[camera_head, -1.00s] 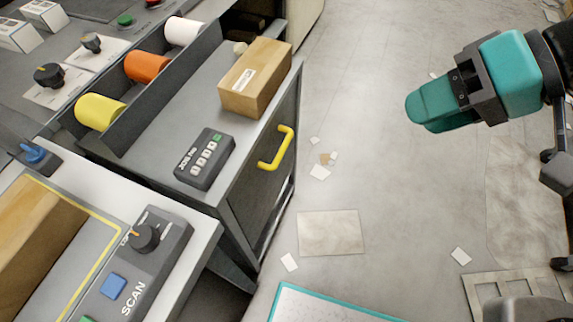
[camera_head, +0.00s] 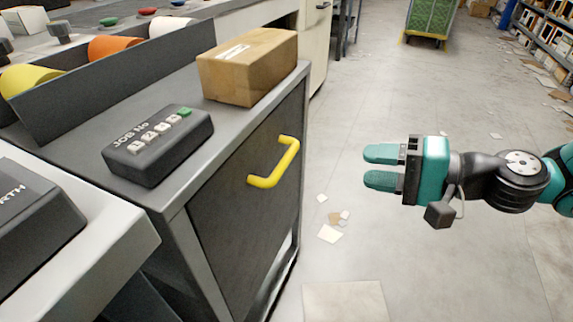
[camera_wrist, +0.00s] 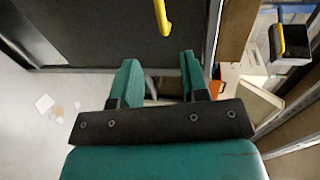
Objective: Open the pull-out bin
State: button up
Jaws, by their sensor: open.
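The pull-out bin (camera_head: 240,205) has a dark grey front panel in a grey cabinet frame, and it appears closed. A yellow bar handle (camera_head: 276,163) is mounted on its upper part. In the head view my gripper (camera_head: 366,167) is to the right of the handle, its two teal fingers apart and pointing left at it. A gap of free air lies between them. In the wrist view the yellow handle (camera_wrist: 162,17) shows beyond the fingers, near the top centre. My gripper (camera_wrist: 160,75) is open there with nothing between its fingers.
A cardboard box (camera_head: 247,67) and a dark keypad labelled JOB No (camera_head: 158,145) sit on the cabinet top. Paper scraps (camera_head: 330,233) lie on the floor beside the cabinet. A green cart (camera_head: 430,17) and shelves stand far back. The floor before the bin is mostly clear.

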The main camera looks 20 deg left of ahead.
aim_at(287, 155)
jog(key=b+x, duration=0.1)
jog(key=x, duration=1.4)
jog(key=shift+a+b, duration=0.3)
jog(key=shift+b, duration=0.1)
jog(key=shift+c, duration=0.5)
jog(key=shift+s, duration=0.1)
grip_shut()
